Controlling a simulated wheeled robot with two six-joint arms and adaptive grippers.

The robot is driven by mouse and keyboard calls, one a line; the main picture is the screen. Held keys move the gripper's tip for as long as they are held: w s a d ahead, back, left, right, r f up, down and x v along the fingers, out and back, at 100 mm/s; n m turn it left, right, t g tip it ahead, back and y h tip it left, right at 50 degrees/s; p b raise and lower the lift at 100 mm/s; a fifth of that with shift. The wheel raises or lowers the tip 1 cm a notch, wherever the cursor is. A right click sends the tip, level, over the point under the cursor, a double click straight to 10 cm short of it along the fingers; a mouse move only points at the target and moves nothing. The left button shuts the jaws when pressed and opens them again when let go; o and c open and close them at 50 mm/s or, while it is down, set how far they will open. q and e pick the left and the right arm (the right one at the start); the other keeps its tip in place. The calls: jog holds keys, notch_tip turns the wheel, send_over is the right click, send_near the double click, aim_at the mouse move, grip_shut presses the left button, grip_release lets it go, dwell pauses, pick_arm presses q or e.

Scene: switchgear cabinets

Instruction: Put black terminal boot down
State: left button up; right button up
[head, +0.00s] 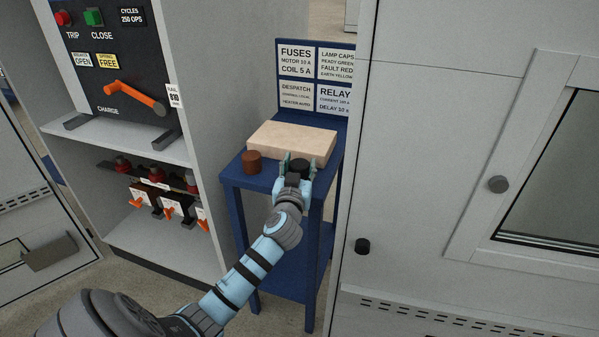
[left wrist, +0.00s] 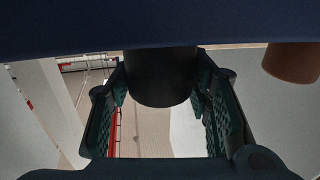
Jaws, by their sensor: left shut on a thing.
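The black terminal boot (head: 298,166) is a short dark cylinder at the front right of the blue stand's top (head: 233,174). My left gripper (head: 297,172) is shut on it, one finger on each side. In the left wrist view the boot (left wrist: 160,78) is between the green-padded fingers (left wrist: 165,100). There its far end meets the dark blue stand surface (left wrist: 80,25), but I cannot tell whether it bears on it. My right gripper is not in view.
A brown cylinder (head: 252,162) stands left of the gripper; it also shows in the left wrist view (left wrist: 292,62). A pale block (head: 291,141) lies behind the boot. A label board (head: 314,80) rises at the back. Grey cabinets flank the stand on the left (head: 215,90) and right (head: 430,150).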

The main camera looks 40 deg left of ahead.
pick_arm(q)
jog(key=shift+f, duration=0.2)
jog(key=o, duration=1.1)
jog(key=shift+r, duration=0.15)
